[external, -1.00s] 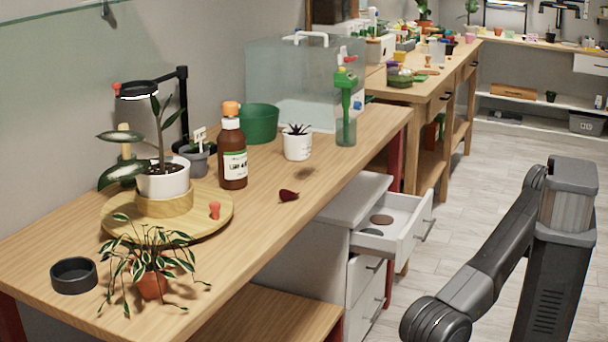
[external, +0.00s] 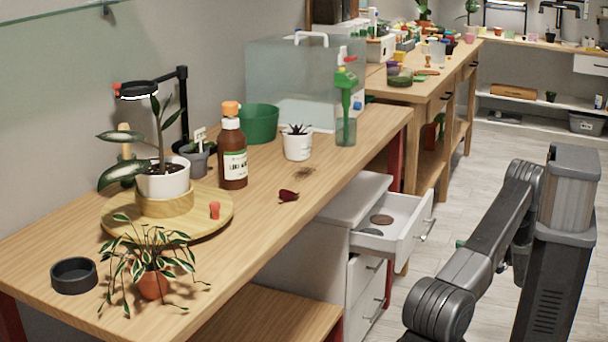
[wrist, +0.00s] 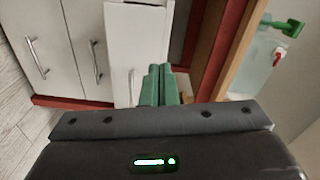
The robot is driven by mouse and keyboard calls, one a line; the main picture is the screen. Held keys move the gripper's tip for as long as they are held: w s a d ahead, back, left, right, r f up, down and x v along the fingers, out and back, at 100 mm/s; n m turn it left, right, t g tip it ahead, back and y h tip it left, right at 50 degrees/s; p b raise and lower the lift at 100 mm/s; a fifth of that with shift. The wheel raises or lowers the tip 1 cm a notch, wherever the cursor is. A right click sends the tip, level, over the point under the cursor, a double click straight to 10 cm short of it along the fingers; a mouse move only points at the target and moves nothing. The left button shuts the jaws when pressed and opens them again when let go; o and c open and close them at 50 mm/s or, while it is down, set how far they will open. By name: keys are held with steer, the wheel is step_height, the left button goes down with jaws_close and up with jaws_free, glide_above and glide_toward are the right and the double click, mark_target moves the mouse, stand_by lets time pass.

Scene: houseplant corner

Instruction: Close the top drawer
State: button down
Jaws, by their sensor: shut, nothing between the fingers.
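The top drawer (external: 408,232) of the white cabinet is pulled out to the right under the bench in the external view. A round brown item lies inside it, and its handle (external: 427,230) is on its front. In the wrist view, a white front with a handle (wrist: 131,88), which looks like the top drawer, is just left of my gripper (wrist: 160,68). The green fingers are together and empty; I cannot tell whether they touch the drawer. In the external view my arm hides most of the gripper.
The lower drawers (external: 366,285) are shut. The wooden bench (external: 265,205) above holds a brown bottle (external: 233,155), potted plants and a clear tank (external: 290,85). A red bench leg (external: 397,160) stands behind the drawer.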

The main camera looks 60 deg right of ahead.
mark_target(405, 236)
steer(key=shift+m+y, duration=0.3)
steer(key=shift+m, duration=0.6)
steer(key=w, duration=0.5)
steer(key=w+b, duration=0.1)
steer(key=w, duration=0.4)
steer(key=w+a+b, duration=0.1)
steer(key=w, duration=0.4)
steer(key=shift+w+f, duration=0.1)
steer(key=shift+w, duration=0.15)
steer(key=shift+d, duration=0.1)
steer(key=w+p, duration=0.2)
steer(key=w, duration=1)
steer(key=shift+w, duration=0.25)
